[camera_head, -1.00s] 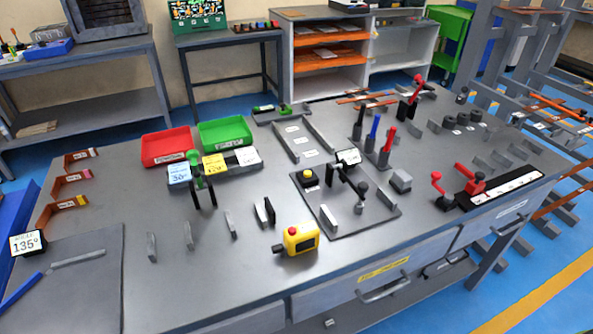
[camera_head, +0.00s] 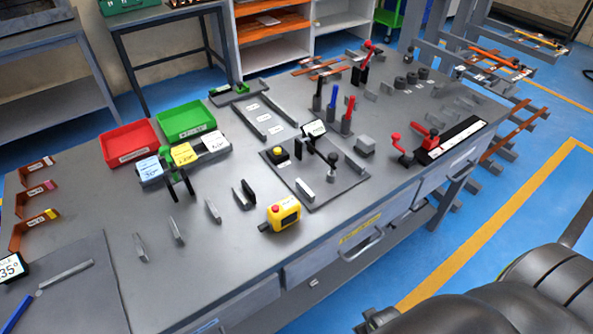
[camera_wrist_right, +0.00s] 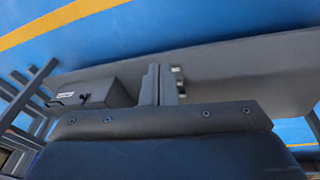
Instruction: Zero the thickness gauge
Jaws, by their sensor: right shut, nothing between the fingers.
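A dark mat (camera_head: 350,183) lies near the middle of the bench. On it stands a black gauge-like device with a small white display (camera_head: 314,128) and a dark lever with a round knob (camera_head: 332,159). A yellow button (camera_head: 278,153) on a dark base sits at the mat's left side. The display's reading is too small to read. My right gripper (camera_wrist_right: 161,84) is shut and empty in the right wrist view, pointing at the bench's underside or side. In the head view my right arm enters at the bottom right, off the bench's front edge, apart from the gauge. My left gripper is out of view.
A yellow box with a red button (camera_head: 283,214) stands in front of the mat. Upright plates (camera_head: 213,210) stand left of it. Red (camera_head: 128,143) and green (camera_head: 186,121) bins are behind. Upright coloured handles (camera_head: 333,100) stand behind the mat. A red-handled tool (camera_head: 425,137) stands right.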

